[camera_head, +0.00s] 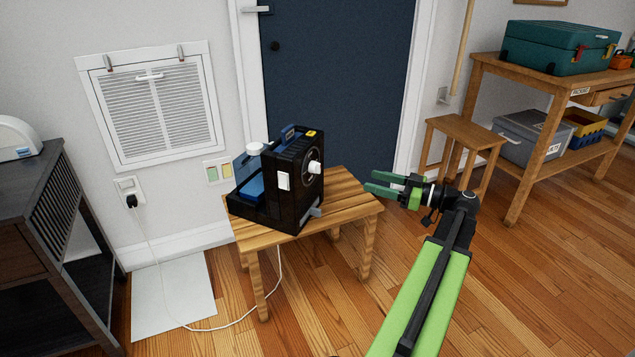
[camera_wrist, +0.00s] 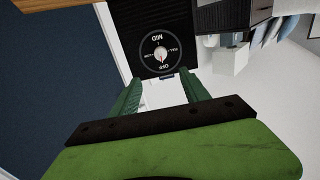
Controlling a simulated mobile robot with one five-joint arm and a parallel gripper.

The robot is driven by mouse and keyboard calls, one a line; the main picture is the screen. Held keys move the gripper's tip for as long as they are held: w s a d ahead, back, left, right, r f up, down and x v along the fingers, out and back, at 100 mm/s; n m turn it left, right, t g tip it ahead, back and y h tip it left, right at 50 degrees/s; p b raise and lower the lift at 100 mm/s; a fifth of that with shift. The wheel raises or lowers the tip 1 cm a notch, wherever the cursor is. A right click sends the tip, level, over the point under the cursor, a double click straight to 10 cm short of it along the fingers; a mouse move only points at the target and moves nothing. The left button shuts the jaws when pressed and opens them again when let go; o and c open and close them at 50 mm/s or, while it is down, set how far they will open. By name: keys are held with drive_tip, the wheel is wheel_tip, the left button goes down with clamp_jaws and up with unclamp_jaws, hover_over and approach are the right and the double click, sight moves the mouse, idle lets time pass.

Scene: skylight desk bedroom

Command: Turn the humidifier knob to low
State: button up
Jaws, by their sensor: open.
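The humidifier (camera_head: 290,185) is a black box with a blue tank part on a small wooden table. Its pale knob (camera_head: 314,167) is on the face turned toward my gripper. In the wrist view the black knob face (camera_wrist: 160,14) shows a round dial with OFF at the bottom, MID at the top and other small labels at the sides. The small white knob (camera_wrist: 159,56) sits at the dial's centre; its pointer seems to be toward OFF, but is too small to be sure. My gripper (camera_head: 371,182) is open and empty, right of the humidifier and apart from it. Its fingers (camera_wrist: 162,84) straddle the space below the dial.
The wooden table (camera_head: 350,195) has some bare top right of the humidifier. A grey lever (camera_head: 316,212) sticks out low on the humidifier. A white cord (camera_head: 160,270) runs across the floor. A wooden stool (camera_head: 465,135) and a workbench (camera_head: 515,80) stand at the right.

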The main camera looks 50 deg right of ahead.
sight(320, 168)
drive_tip(key=x, duration=1.7)
drive_tip(key=shift+w+a, duration=0.1)
drive_tip(key=shift+w, duration=0.1)
